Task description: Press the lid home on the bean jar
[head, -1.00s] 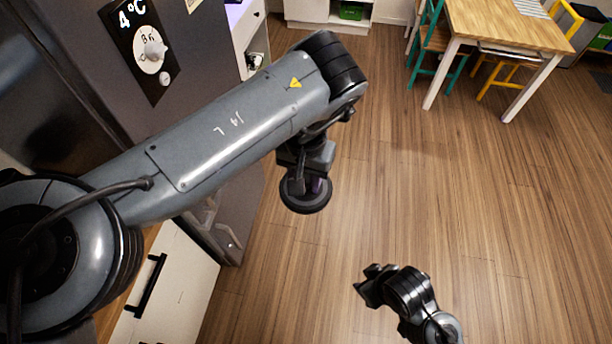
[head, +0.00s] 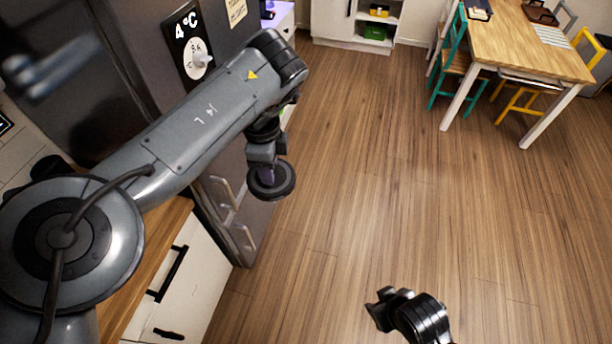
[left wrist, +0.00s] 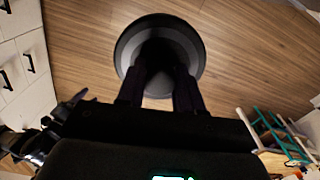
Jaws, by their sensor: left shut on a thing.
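My left gripper (head: 266,171) is shut on a round dark lid (head: 284,184) and holds it out over the open floor. The bean jar does not show in any view.
A dark fridge (head: 120,110) stands at the left beside a wooden counter (head: 150,250) with white drawers (head: 190,280). A wooden table (head: 520,45) with teal and yellow chairs is at the upper right. The wooden floor (head: 390,190) between is clear.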

